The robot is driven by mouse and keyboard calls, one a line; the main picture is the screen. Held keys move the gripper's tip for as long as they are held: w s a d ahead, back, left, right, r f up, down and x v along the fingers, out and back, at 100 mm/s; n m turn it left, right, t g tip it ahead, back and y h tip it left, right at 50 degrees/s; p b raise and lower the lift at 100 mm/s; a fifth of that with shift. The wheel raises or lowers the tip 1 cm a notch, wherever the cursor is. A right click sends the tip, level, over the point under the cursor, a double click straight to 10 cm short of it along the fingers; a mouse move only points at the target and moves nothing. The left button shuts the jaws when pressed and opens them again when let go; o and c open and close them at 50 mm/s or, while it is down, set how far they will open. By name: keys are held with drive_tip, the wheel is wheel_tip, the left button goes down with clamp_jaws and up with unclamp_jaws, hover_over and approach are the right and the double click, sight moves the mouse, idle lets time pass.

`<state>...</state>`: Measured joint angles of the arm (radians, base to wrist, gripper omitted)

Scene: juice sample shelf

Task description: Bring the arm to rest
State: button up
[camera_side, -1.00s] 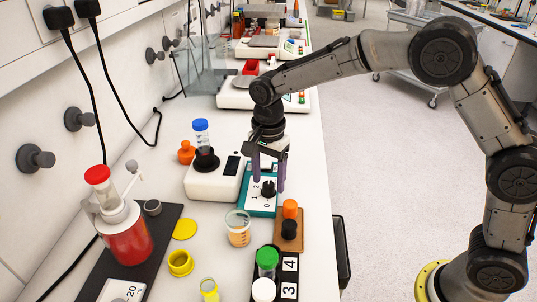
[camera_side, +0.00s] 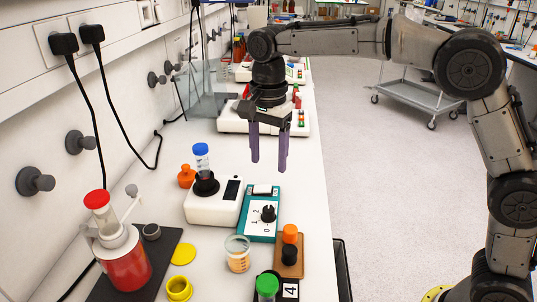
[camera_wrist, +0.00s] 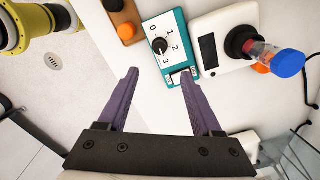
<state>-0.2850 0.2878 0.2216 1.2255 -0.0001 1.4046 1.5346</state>
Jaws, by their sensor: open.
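My gripper (camera_side: 269,168) has two purple fingers. It is open and empty, held in the air above the bench, above and behind the teal dial box. In the wrist view the gripper (camera_wrist: 158,78) shows its fingers spread apart with nothing between them. The teal dial box (camera_side: 258,230) has a black knob (camera_side: 268,213) and a number scale; it also shows in the wrist view (camera_wrist: 172,27). Beside it stands a white device (camera_side: 212,207) holding a blue-capped tube (camera_side: 201,160) upright; the tube also shows in the wrist view (camera_wrist: 285,64).
A red-capped bottle of red liquid (camera_side: 124,262) stands at the left. A beaker of orange liquid (camera_side: 237,254), a yellow lid (camera_side: 183,254) and a green-capped vial (camera_side: 267,287) stand in front. Open floor (camera_side: 370,190) lies to the right.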

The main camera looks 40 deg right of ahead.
drive_tip(key=s+d+r+t, duration=0.3)
drive_tip(key=s+d+r, duration=0.65)
drive_tip(key=s, duration=0.35)
drive_tip(key=s+d+f+n+t, duration=0.2)
drive_tip(key=s+d+f+n, duration=0.1)
drive_tip(key=s+f+n, duration=0.7)
drive_tip(key=s+n, duration=0.4)
drive_tip(key=shift+s+d+f+t, duration=0.2)
drive_tip(key=shift+s+f+t, duration=0.1)
drive_tip(key=shift+s+f, duration=0.1)
